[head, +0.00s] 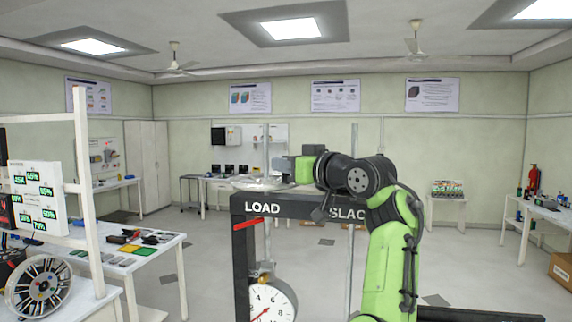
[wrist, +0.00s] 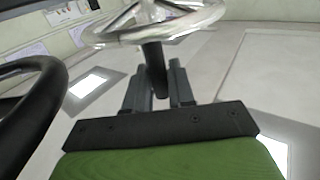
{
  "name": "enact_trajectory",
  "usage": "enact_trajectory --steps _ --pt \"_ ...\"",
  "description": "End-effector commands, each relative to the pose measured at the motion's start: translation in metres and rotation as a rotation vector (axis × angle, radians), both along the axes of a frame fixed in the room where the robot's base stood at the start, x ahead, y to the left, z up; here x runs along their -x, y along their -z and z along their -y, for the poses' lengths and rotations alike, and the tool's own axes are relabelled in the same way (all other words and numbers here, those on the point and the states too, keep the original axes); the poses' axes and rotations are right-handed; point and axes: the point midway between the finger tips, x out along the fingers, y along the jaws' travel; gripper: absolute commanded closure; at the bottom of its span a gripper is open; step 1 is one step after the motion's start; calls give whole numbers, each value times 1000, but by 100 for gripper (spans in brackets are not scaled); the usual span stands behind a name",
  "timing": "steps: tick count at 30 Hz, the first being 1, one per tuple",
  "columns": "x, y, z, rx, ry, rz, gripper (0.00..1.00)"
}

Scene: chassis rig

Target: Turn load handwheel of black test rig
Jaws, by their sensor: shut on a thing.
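The black test rig (head: 290,206) stands ahead of me, with LOAD and SLACK in white on its crossbeam. The silver load handwheel (head: 256,185) lies flat above the LOAD end. It also shows at the top of the wrist view (wrist: 160,24), where its dark handle (wrist: 152,62) sticks out from the rim. My gripper (head: 279,167) is at the wheel's level. In the wrist view, my gripper (wrist: 157,78) has one finger on each side of the handle and is shut on it. The exact contact is partly hidden in the head view.
A white dial gauge (head: 268,304) with a red needle hangs below the LOAD end, near a red bar (head: 246,224) on the post. A work table (head: 150,252) and a white rack (head: 88,200) stand at left. Another table (head: 530,208) is at right. Floor behind the rig is mostly clear.

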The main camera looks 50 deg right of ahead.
Motion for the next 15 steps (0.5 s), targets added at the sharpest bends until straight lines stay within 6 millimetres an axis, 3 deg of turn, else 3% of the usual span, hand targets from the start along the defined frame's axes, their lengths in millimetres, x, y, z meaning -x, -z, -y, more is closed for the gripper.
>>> enact_trajectory --steps 5,6,9,15 --pt "-2 2 -1 -1 -4 -5 100" --pt "-2 2 -1 -1 -4 -5 72" --pt "-2 1 -1 -1 -4 -4 60" --pt "-1 1 -1 1 -3 -2 60"
